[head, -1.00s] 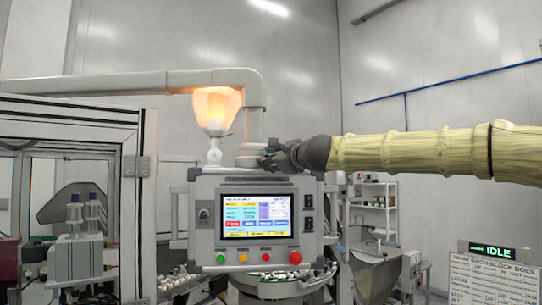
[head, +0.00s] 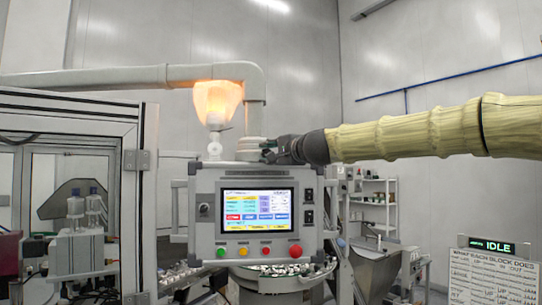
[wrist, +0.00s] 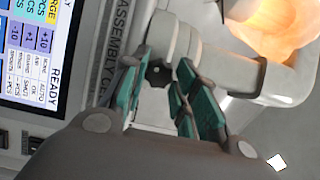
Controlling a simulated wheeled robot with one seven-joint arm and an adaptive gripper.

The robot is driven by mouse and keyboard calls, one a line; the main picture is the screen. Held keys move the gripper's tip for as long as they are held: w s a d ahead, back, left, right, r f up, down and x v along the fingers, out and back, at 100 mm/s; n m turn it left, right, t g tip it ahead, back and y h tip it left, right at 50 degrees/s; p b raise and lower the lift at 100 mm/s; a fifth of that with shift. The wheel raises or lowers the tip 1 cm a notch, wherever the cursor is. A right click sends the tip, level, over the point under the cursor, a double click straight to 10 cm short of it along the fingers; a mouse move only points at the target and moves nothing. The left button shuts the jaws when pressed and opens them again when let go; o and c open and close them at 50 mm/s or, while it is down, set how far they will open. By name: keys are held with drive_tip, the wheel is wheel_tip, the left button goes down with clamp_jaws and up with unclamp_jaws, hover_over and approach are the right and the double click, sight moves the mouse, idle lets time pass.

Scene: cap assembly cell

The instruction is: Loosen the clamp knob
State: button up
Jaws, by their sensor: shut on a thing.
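The clamp knob (wrist: 158,73) is a small dark piece on the pale clamp collar, in the wrist view. My gripper (wrist: 160,68) has its teal-padded fingertips on either side of it and is shut on it. In the head view my gripper (head: 269,150) is at the right side of the pale collar (head: 248,148) at the foot of the bent pipe, above the control panel. The knob is hidden behind the fingers there, and how far it has turned cannot be told.
The control panel (head: 210,245) with a lit screen and coloured buttons is just below my gripper. A framed enclosure (head: 140,200) stands at left. An IDLE sign (head: 492,247) is at lower right.

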idle(0.3)
drive_tip(key=o, duration=1)
drive_tip(key=shift+s+d, duration=0.1)
drive_tip(key=v, duration=1.1)
drive_tip(key=shift+s+d, duration=0.15)
drive_tip(key=shift+s, duration=0.2)
drive_tip(key=shift+f, duration=0.1)
